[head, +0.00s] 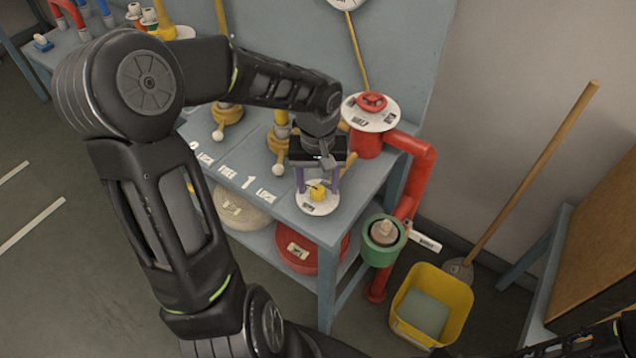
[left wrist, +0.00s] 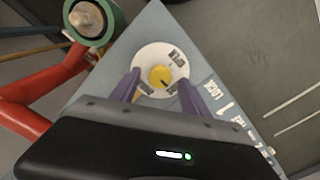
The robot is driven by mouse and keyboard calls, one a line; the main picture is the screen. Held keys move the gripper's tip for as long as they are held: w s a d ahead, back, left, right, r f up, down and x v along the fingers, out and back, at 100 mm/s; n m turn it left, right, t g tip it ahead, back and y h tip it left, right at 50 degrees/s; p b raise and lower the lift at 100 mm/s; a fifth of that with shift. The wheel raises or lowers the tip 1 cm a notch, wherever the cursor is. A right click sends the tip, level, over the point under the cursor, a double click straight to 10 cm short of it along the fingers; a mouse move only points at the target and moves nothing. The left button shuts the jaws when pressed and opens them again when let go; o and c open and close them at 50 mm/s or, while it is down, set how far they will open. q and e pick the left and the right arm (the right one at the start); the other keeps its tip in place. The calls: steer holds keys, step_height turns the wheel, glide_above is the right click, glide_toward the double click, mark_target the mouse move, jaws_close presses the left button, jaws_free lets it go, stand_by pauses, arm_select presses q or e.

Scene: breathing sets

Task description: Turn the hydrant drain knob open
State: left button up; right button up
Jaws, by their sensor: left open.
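A small yellow knob (head: 318,193) sits on a round white plate (head: 318,209) at the front corner of the blue-grey bench. I take it for the drain knob; the lettering on its plate is too small to read surely. In the left wrist view the yellow knob (left wrist: 160,76) shows a dark mark pointing to the lower right. My left gripper (head: 319,188) points down over the plate. Its purple fingers are open, one on each side of the knob, with gaps showing in the wrist view (left wrist: 159,80). Whether they reach down to knob height is unclear.
A red handwheel (head: 371,101) on a white labelled disc tops a red pipe (head: 417,158) behind the gripper. Yellow valves (head: 280,135) stand to the left. A green-rimmed outlet (head: 383,240) and a yellow bucket (head: 431,304) are right of the bench. A broom (head: 530,180) leans behind.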

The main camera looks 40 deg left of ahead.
arm_select(q)
steer(key=shift+f, duration=0.45)
steer(key=shift+c, duration=0.3)
jaws_close()
